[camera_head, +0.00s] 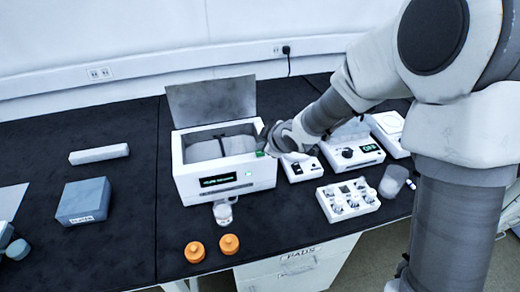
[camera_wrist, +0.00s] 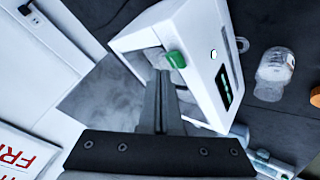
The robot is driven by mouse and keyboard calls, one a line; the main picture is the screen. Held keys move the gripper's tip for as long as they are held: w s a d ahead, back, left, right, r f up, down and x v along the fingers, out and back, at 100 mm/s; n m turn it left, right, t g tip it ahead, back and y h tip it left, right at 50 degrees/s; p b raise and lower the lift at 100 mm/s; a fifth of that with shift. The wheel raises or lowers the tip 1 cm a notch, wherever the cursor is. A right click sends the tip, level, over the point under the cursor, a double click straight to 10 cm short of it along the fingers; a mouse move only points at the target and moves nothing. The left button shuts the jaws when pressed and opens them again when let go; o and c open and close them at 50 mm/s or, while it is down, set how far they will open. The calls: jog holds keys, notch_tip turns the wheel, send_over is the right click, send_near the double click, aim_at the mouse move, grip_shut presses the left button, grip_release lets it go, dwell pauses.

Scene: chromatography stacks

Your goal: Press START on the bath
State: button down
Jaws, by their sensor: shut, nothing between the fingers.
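The bath (camera_head: 230,185) is a white box with its grey lid (camera_head: 212,102) raised at the back and a dark display (camera_head: 218,180) with green text on its front. A green button (camera_head: 260,154) sits at its top right front edge; it also shows in the wrist view (camera_wrist: 176,60). A small lit round spot (camera_head: 248,174) is on the front face. My gripper (camera_head: 263,142) is shut and empty over the bath's right side, close to the green button. In the wrist view, its fingertips (camera_wrist: 163,76) end just beside the button; whether they touch cannot be told.
A clear jar (camera_head: 223,212) and two orange caps (camera_head: 212,247) stand in front of the bath. White instruments (camera_head: 352,152) and a vial tray (camera_head: 347,199) are to the right. A blue-grey box (camera_head: 84,201) and a white bar (camera_head: 99,154) lie left. The black bench between is clear.

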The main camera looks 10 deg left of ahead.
notch_tip(320, 180, up, 5)
jog(key=p, duration=0.4)
dwell(0.3)
dwell(0.6)
jog(key=s+d+r+m+h, duration=0.35)
jog(key=d+r, duration=0.25)
jog(key=d, duration=0.3)
jog(key=s+d+r+m+h, duration=0.2)
jog(key=s+d+r+m, duration=0.25)
jog(key=d+r, duration=0.35)
jog(key=s+d+r+m+g, duration=0.1)
jog(key=s+d+m, duration=0.2)
jog(key=s, duration=0.6)
jog(key=s+d+r+m, duration=0.1)
jog(key=s+d+m, duration=0.3)
jog(key=s, duration=0.5)
jog(key=shift+s+m+g, duration=0.4)
jog(key=shift+m, duration=0.3)
